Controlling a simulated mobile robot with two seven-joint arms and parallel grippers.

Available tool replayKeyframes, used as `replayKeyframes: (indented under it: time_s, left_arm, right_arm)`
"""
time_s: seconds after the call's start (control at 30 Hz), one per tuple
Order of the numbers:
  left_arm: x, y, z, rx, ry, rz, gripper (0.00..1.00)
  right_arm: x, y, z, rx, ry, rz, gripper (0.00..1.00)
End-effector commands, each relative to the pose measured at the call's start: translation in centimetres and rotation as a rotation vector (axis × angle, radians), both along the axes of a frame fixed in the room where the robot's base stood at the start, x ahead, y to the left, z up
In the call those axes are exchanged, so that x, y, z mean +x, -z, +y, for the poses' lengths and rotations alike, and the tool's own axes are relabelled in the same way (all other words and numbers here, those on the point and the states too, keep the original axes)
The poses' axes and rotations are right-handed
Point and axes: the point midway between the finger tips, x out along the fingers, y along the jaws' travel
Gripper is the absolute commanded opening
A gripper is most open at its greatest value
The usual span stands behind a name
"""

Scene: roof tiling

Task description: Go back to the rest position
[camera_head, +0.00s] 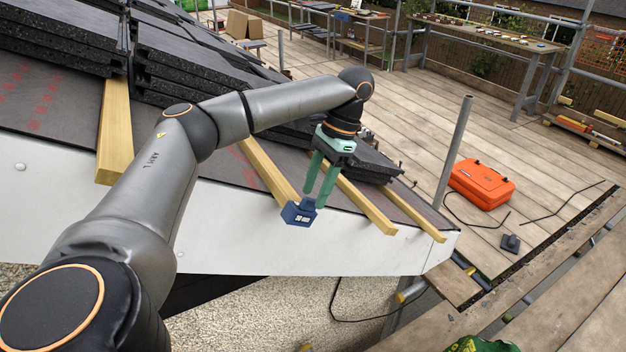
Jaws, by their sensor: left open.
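My left gripper (318,190) shows in the head view, with its arm coming in from the left. Its two green fingers point down over the lower roof edge and stand apart, open. A small dark blue block (299,213) with a white mark shows right at the fingertips, in front of a wooden batten (268,172). I cannot tell whether the fingers touch it. My right gripper is out of view.
Dark tiles (195,62) lie on the upper roof, above a white fascia board (230,240). An orange case (481,184) stands on the deck beside a scaffold pole (453,150). A workbench (490,40) stands at the back. The mid-deck is largely clear.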

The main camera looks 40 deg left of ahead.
Motion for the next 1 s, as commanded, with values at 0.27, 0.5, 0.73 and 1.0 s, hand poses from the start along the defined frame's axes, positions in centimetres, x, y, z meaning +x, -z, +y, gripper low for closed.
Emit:
replayKeyframes:
  time_s: [0.27,0.5,0.73,1.0]
  left_arm:
    - [1.0,-1.5,-0.3,0.002,0.0,-0.003,0.51]
    - [1.8,-2.6,-0.5,0.001,-0.001,-0.001,0.51]
    - [2.3,-3.6,-0.7,0.001,-0.001,-0.002,0.51]
    - [2.4,-3.6,-0.6,0.001,-0.002,-0.001,0.51]
  right_arm:
    - [0.0,0.0,0.0,0.0,0.0,0.0,0.47]
    - [0.0,0.0,0.0,0.0,0.0,0.0,0.47]
    - [0.0,0.0,0.0,0.0,0.0,0.0,0.47]
    - [0.0,0.0,0.0,0.0,0.0,0.0,0.47]
